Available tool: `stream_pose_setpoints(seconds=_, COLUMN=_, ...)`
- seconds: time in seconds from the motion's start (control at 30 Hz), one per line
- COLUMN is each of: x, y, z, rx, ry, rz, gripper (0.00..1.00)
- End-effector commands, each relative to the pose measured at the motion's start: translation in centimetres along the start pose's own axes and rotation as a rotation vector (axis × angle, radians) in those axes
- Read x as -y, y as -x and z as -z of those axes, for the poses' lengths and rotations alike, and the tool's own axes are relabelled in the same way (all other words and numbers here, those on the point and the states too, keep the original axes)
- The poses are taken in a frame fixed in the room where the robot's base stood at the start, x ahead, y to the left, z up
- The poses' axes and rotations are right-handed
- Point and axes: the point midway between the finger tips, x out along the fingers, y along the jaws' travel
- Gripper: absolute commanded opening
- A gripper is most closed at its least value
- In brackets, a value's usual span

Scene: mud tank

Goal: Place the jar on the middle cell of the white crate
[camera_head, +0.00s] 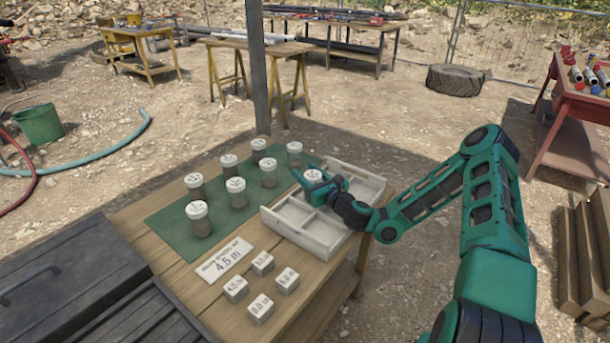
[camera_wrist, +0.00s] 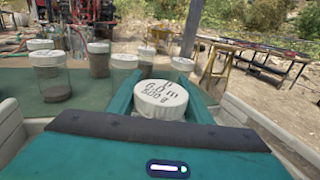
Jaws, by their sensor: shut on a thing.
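The jar (camera_head: 313,175) has a white lid with dark writing; in the wrist view its lid (camera_wrist: 161,98) sits between the two green fingers. My gripper (camera_head: 318,182) is shut on the jar, and its fingers also show in the wrist view (camera_wrist: 162,85). The white crate (camera_head: 292,238) stands at the right end of the wooden table and is divided into cells. The jar is over the crate's middle part, near its far side. My gripper hides the cell beneath, and I cannot tell whether the jar touches the floor.
Several lidded jars (camera_head: 199,222) stand on a green mat (camera_head: 165,218) left of the crate. A white sign (camera_head: 224,259) and several small white labelled blocks (camera_head: 262,262) lie on the table (camera_head: 190,283) in front. The near cells of the crate look empty.

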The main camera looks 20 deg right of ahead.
Motion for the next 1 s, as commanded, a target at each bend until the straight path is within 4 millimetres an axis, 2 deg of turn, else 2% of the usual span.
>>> stream_pose_setpoints(seconds=0.37, x=0.0, y=0.0, z=0.2, rx=0.002, ry=0.0, rz=0.0, gripper=0.07)
stream_pose_setpoints(seconds=0.4, x=0.0, y=0.0, z=0.3, rx=0.0, ry=0.001, rz=0.0, gripper=0.55)
stream_pose_setpoints(seconds=0.43, x=0.0, y=0.0, z=0.3, rx=0.0, ry=0.001, rz=0.0, gripper=0.62)
stream_pose_setpoints(seconds=0.47, x=0.0, y=0.0, z=0.2, rx=0.0, ry=0.001, rz=0.0, gripper=0.64)
stream_pose_setpoints(seconds=0.83, x=0.1, y=0.1, z=0.0, rx=0.0, ry=0.0, rz=0.001, gripper=0.64)
stream_pose_setpoints(seconds=1.0, x=0.1, y=2.5, z=0.1, rx=-0.002, ry=-0.005, rz=0.001, gripper=0.64)
